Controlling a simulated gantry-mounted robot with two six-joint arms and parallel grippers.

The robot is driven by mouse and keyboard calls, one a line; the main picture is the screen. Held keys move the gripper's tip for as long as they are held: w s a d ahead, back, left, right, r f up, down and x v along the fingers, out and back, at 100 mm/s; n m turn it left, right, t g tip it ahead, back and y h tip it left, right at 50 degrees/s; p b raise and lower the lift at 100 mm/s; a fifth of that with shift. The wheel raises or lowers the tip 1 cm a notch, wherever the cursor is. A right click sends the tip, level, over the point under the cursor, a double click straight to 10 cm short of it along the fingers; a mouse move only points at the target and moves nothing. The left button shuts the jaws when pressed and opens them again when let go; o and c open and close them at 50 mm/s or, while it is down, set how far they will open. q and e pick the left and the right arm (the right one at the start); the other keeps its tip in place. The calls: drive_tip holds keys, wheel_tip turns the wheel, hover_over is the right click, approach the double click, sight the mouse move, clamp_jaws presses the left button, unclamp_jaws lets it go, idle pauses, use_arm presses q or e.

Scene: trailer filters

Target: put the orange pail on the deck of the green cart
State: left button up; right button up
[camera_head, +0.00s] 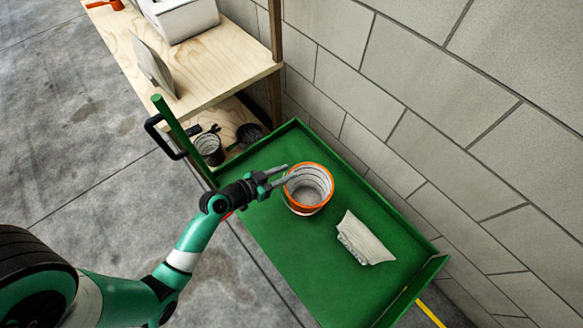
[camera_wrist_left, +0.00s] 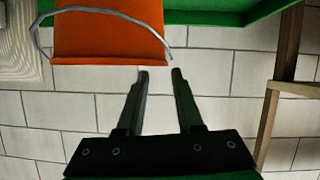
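The orange pail (camera_head: 296,207) stands upright on the deck of the green cart (camera_head: 275,255), towards its upper end. It looks empty inside. In the left wrist view, the pail (camera_wrist_left: 105,35) is upside down at the upper left, with its thin wire handle curving by its rim. The green deck (camera_wrist_left: 215,17) fills the top edge there. My left gripper (camera_head: 290,174) is at the pail's upper left side, with its fingers over the rim in the head view. In the left wrist view, its fingers (camera_wrist_left: 160,73) are apart with nothing between them. My right gripper is out of view.
The cart's upright post (camera_head: 180,135) and black handle (camera_head: 160,140) stand left. A wooden shelf (camera_head: 215,70) with a can (camera_head: 209,148) on its lower level is behind. A block wall (camera_head: 450,110) runs along the right.

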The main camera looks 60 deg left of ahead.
use_arm(q)
drive_tip(key=p+v, duration=0.1)
drive_tip(key=v, duration=0.8)
drive_tip(key=shift+d, duration=0.1)
